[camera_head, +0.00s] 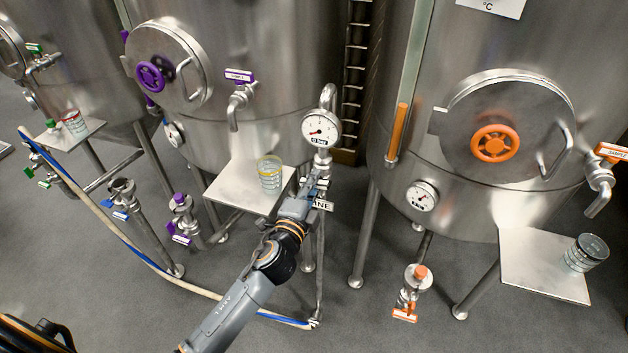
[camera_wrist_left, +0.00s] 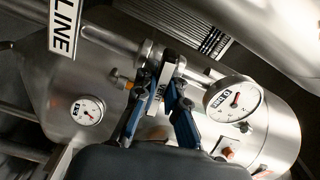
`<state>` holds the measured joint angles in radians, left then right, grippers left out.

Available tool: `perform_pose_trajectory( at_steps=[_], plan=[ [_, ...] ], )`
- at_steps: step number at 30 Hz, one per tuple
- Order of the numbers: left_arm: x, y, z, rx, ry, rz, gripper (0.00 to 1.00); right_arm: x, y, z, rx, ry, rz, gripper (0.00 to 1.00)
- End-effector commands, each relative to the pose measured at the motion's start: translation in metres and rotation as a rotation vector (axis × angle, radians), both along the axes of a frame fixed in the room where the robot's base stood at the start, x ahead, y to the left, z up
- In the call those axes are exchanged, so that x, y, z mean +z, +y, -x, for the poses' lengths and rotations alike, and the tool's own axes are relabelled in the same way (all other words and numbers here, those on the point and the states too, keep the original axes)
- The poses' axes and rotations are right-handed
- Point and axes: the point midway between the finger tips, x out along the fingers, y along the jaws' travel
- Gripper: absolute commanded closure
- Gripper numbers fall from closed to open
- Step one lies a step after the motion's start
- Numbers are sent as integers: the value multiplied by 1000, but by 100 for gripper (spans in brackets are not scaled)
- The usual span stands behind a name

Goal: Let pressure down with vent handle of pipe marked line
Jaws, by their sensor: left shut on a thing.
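A steel pipe with a round pressure gauge (camera_head: 321,128) stands between the two large tanks in the head view. A white tag ending in "INE" (camera_head: 323,204) hangs on it, and in the left wrist view the tag reads "LINE" (camera_wrist_left: 65,28). My left gripper (camera_head: 312,187) is at the pipe just below the gauge. In the left wrist view its fingers (camera_wrist_left: 170,88) are shut on a pale vent handle (camera_wrist_left: 164,80) with lettering. The gauge also shows in the left wrist view (camera_wrist_left: 233,99). The gripper hides part of the handle. My right gripper is not in view.
A steel shelf (camera_head: 228,190) with a glass beaker (camera_head: 270,173) is just left of the pipe. Tanks with purple (camera_head: 150,77) and orange (camera_head: 495,143) handwheels stand either side. A blue and white hose (camera_head: 120,237) runs along the floor to the pipe's foot.

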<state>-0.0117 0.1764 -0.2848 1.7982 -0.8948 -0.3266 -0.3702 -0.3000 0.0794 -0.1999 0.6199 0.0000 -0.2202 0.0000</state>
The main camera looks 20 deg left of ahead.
Motion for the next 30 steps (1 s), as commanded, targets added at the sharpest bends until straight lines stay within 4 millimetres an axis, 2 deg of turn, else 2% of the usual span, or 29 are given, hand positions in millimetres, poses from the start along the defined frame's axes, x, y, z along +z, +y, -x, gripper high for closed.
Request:
perform_pose_trajectory(
  at_steps=[10, 26, 27, 30],
  plan=[
    [0, 0, 0, 0, -3, -151, 100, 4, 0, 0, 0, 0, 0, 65],
    [-1, 0, 0, 0, -4, -180, 100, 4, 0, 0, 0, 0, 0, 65],
    [-1, 0, 0, 1, -4, -180, 87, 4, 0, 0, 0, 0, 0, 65],
    [-1, 0, 0, 0, -4, -179, 67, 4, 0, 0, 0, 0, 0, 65]
  ],
)
